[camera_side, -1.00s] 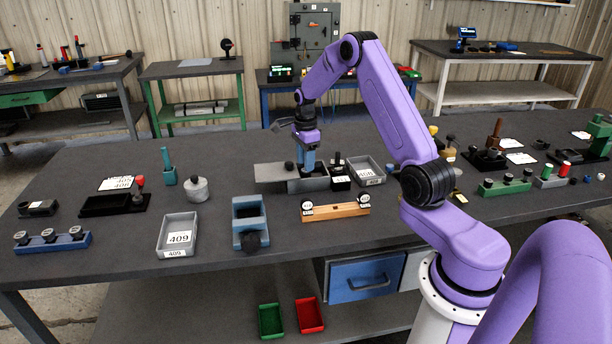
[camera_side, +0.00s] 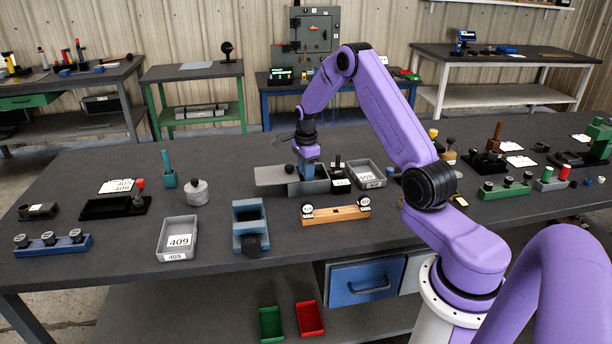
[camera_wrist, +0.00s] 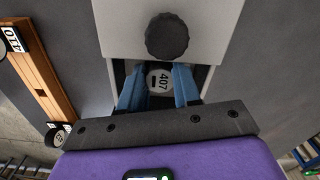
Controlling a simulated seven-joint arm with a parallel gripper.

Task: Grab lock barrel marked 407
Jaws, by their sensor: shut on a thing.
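The lock barrel marked 407 (camera_wrist: 160,80) has a round white face and sits inside the open part of a grey box (camera_wrist: 205,45). My gripper (camera_wrist: 158,88) has its two blue fingers on either side of the barrel, shut on it, down in the opening. In the side view my gripper (camera_side: 307,171) points down into the grey box (camera_side: 313,187), whose walls hide the barrel and fingertips. A black knob (camera_wrist: 167,36) stands on the box's grey lid (camera_side: 270,175), just beyond the barrel in the wrist view.
A wooden rack (camera_side: 345,213) with round barrels stands in front of the box; in the wrist view it (camera_wrist: 42,75) is at left, with a 410 label. A grey tray (camera_side: 367,175) and small black block (camera_side: 340,186) stand close right. A blue fixture (camera_side: 250,217) is at front left.

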